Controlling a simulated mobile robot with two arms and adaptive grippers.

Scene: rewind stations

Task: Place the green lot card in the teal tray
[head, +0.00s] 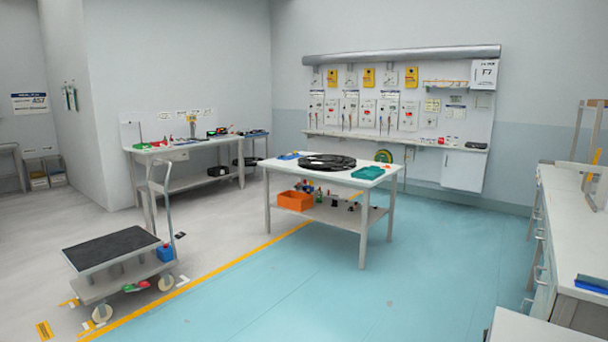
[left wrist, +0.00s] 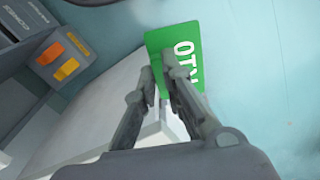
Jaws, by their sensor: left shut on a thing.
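The green lot card (left wrist: 183,38) with white lettering shows in the left wrist view. My left gripper (left wrist: 160,68) is shut on its lower left part, and the fingers hide some of the card. Neither gripper shows in the head view. The teal tray (head: 368,172) lies on the right part of the white table in the middle of the room, well apart from me. I cannot see into it clearly.
A black ring-shaped thing (head: 326,162) lies beside the tray on the table (head: 340,178). An orange bin (head: 295,200) is on its lower shelf. A cart (head: 110,246) stands at the left, a white counter (head: 575,215) at the right. The blue floor (head: 370,300) between is clear.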

